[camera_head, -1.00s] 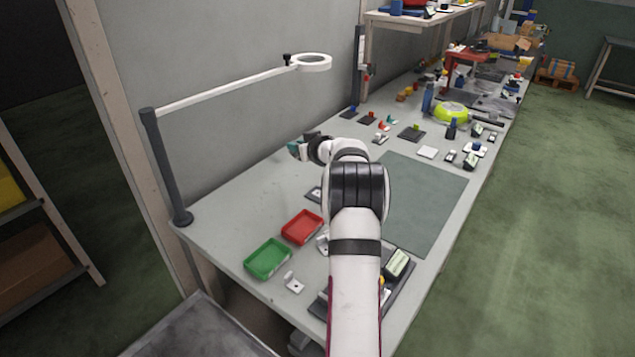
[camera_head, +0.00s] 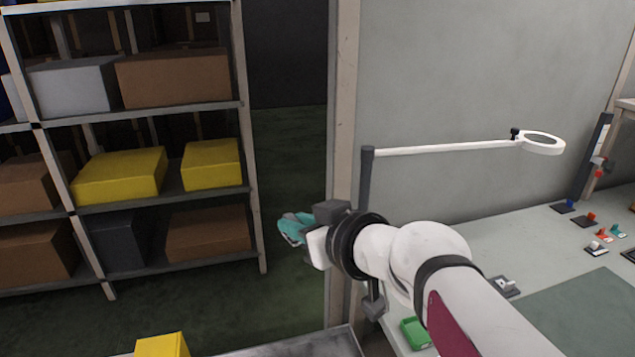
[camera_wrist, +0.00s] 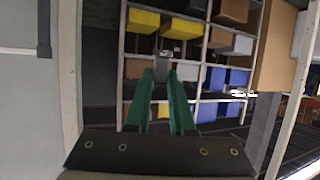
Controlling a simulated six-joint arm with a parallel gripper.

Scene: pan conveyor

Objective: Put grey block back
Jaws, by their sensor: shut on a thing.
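My gripper (camera_head: 297,228), with teal fingers, is held out in the air at the left, in front of the shelving. In the wrist view its two teal fingers (camera_wrist: 162,85) are shut on a small grey block (camera_wrist: 163,62) at their tips. The block shows a darker spot near its top. In the head view the fingers and wrist hide the block, and I cannot make it out there.
A shelf rack (camera_head: 245,150) with yellow, brown and grey boxes stands at the left. A yellow box (camera_head: 162,346) is at the bottom edge beside a grey metal surface (camera_head: 320,345).

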